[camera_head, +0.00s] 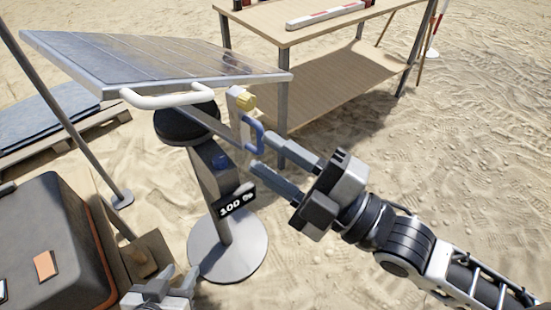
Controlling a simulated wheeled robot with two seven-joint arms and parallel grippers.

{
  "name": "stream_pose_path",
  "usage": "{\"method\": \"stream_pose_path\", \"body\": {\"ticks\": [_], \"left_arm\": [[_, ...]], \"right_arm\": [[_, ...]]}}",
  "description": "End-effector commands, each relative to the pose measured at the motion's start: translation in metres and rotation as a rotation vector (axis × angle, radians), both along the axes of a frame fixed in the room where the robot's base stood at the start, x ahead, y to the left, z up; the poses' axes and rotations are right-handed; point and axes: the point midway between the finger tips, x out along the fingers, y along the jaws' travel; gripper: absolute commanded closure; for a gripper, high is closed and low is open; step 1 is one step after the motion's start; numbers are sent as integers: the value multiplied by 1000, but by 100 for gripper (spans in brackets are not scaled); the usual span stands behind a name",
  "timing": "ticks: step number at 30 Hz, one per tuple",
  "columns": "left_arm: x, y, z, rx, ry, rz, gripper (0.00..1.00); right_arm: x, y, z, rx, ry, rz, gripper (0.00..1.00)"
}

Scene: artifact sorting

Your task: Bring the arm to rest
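My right gripper (263,151) reaches in from the right. Its two grey fingers are apart, with nothing seen between them. The fingertips are close to a blue handle (260,134) on a stand with a tilted solar panel (160,62); I cannot tell whether they touch it. My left gripper (172,283) shows only in part at the bottom left edge, beside a dark case; I cannot tell how far its fingers are apart.
A dark case (50,240) is at left. A wooden table (300,25) stands behind. Sand at right is open.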

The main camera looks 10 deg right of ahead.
Motion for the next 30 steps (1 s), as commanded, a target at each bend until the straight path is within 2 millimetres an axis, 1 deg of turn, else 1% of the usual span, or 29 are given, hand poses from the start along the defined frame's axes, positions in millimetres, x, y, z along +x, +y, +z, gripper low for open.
{"method": "stream_pose_path", "body": {"ticks": [11, 14, 16, 17, 20, 21, 23, 24, 27, 30], "left_arm": [[-1, 0, -1, 1, 3, 1, 64], [-1, 0, -1, 0, 3, 3, 64], [-1, 0, -1, -1, 3, 3, 64], [-1, 0, -1, -1, 3, 3, 64], [-1, 0, -1, -2, 3, 4, 64], [-1, 0, -1, -1, 4, 4, 64], [-1, 0, -1, -1, 4, 4, 64], [-1, 0, -1, -1, 4, 4, 64], [-1, 0, -1, -1, 4, 4, 64], [-1, 0, -1, -1, 4, 4, 64]], "right_arm": [[0, 0, 0, 1, 1, -1, 66], [4, -1, -8, 18, 53, -14, 66], [11, -6, -28, 62, 175, -50, 66], [14, -9, -41, 92, 252, -74, 66], [22, -27, -99, 227, 568, -194, 66], [20, -36, -124, 290, 697, -253, 66], [14, -48, -161, 380, 871, -342, 66], [8, -56, -182, 439, 972, -402, 66], [-12, -72, -225, 563, 1168, -531, 66], [-27, -81, -251, 647, 1281, -620, 66]]}}
